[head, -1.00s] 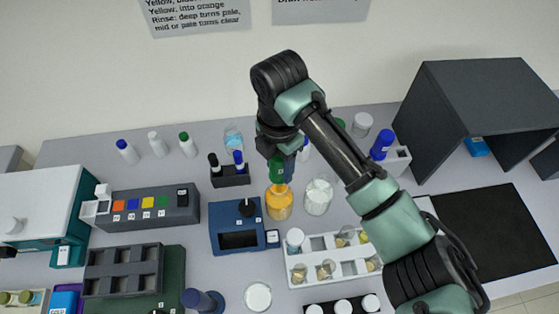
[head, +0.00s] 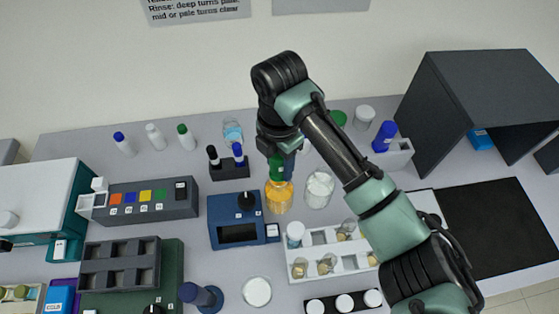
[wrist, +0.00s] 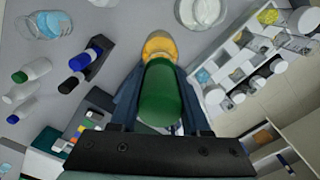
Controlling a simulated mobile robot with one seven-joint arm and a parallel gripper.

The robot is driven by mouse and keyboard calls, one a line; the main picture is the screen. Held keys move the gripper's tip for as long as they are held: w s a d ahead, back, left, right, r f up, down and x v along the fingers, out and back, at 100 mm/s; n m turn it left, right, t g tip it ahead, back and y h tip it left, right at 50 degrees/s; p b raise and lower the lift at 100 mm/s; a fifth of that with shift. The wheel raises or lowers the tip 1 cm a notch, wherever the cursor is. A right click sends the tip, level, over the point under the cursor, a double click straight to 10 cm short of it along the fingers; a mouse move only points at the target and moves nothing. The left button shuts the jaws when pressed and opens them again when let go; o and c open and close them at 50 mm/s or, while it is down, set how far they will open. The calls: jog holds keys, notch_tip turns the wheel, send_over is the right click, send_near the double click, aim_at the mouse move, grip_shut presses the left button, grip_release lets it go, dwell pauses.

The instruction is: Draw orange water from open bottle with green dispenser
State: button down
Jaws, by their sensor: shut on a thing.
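The open bottle of orange water (head: 279,201) stands upright on the bench, right of a blue device. It also shows in the wrist view (wrist: 158,45). My gripper (head: 281,165) is shut on the green dispenser (wrist: 160,95), directly above the bottle. In the head view the dispenser's green body (head: 276,168) shows at the bottle's mouth. Its lower end overlaps the bottle neck, and I cannot tell how deep the tip is. The jaws' grip is partly hidden by the dispenser and my arm.
A white vial rack (head: 313,262) is in front.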

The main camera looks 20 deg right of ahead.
aim_at(280, 180)
jog(key=shift+f, duration=0.25)
jog(key=shift+f+b, duration=0.8)
jog(key=shift+f, duration=0.05)
jog(key=shift+s+a+f+b, duration=0.1)
jog(key=shift+s+f+b, duration=0.15)
jog(key=shift+f+b, duration=0.25)
jog(key=shift+s+a+f+b, duration=0.1)
jog(key=shift+s+f+b, duration=0.2)
jog(key=shift+f, duration=0.4)
jog(key=shift+w+d+r+p, duration=0.1)
jog(key=shift+w+r+p, duration=0.1)
jog(key=shift+r+p, duration=0.35)
jog(key=shift+w+r+p, duration=0.15)
jog(key=shift+r+p, duration=0.35)
jog(key=shift+p, duration=0.05)
jog(key=shift+c, duration=1.5)
grip_release()
jog(key=shift+w+r, duration=0.1)
jog(key=shift+w, duration=0.05)
jog(key=shift+r, duration=0.1)
